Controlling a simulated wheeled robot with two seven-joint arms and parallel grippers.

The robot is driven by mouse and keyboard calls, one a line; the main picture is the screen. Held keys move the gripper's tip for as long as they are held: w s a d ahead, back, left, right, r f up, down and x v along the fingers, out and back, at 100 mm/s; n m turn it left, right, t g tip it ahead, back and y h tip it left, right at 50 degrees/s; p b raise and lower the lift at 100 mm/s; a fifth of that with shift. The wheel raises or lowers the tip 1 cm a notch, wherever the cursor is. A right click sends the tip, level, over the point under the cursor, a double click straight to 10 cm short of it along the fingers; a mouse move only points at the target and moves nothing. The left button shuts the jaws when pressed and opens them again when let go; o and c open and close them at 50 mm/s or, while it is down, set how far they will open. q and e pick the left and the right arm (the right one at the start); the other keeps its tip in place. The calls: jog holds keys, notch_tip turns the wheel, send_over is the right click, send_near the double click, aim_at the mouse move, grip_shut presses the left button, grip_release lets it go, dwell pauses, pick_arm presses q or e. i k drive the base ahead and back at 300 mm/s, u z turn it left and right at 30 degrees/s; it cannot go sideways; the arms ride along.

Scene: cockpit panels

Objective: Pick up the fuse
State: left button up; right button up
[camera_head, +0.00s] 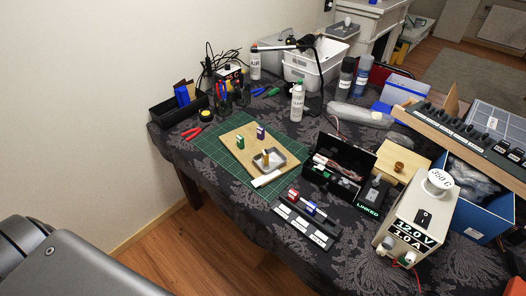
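I cannot tell for certain which thing is the fuse. Several small upright coloured pieces could be it. A green piece (240,142) and a purple piece (261,132) stand on a tan board (235,157). An amber piece (265,157) stands in a small grey tray (280,164) on the same board. A red piece (293,195) and a blue piece (311,207) sit on a black strip with white labels (290,213) at the table's front. Neither of my grippers is in view.
The board lies on a green cutting mat (208,150) on a dark patterned tablecloth. Bottles, tools and white bins (312,68) crowd the back.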

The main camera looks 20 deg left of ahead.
aim_at(261, 130)
jog(key=z, duration=0.05)
jog(key=k, duration=0.65)
jog(key=u, duration=0.6)
jog(key=i, duration=1.2)
jog(key=u, duration=0.3)
